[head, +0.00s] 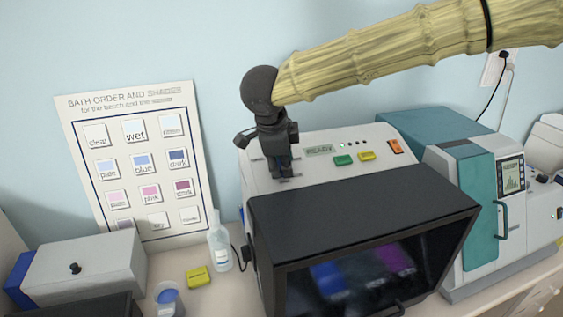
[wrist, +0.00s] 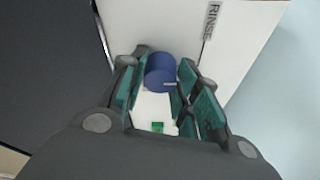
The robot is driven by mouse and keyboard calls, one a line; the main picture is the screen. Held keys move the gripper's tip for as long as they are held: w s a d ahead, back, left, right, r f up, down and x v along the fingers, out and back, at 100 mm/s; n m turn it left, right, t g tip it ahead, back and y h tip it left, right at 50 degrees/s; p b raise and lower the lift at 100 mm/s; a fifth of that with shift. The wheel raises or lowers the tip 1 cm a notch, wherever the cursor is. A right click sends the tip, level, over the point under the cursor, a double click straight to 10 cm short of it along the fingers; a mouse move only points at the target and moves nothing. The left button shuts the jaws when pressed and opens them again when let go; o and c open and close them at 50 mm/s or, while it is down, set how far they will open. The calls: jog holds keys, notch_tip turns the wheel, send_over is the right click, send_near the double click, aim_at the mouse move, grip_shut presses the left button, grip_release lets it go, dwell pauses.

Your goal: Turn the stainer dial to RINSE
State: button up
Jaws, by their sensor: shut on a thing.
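The stainer (head: 360,205) is a white and black machine on the bench, with a sloping control panel (head: 318,174) at its top. My gripper (head: 281,168) comes down on the left part of that panel. In the wrist view, its teal-padded fingers are shut on the blue dial (wrist: 160,74), one on each side. A short pale mark shows on the dial. The RINSE label (wrist: 209,22) is printed on the panel, up and to the right of the dial in that view. In the head view, my gripper mostly hides the dial.
The panel also carries a READY display (head: 318,150), a green button (head: 344,160), a yellow button (head: 367,156) and an orange switch (head: 396,146). A clear bottle (head: 219,247) stands left of the stainer. A teal and white machine (head: 470,200) stands close on its right.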

jog(key=shift+n, duration=0.6)
jog(key=shift+d, duration=0.1)
jog(key=o, duration=0.9)
jog(key=shift+c, duration=0.2)
jog(key=shift+o, duration=0.8)
jog(key=shift+d, duration=0.15)
jog(key=shift+a+r, duration=0.1)
jog(key=shift+a, duration=0.15)
jog(key=v, duration=1.1)
jog(key=shift+s+r, duration=0.3)
jog(key=shift+d, duration=0.15)
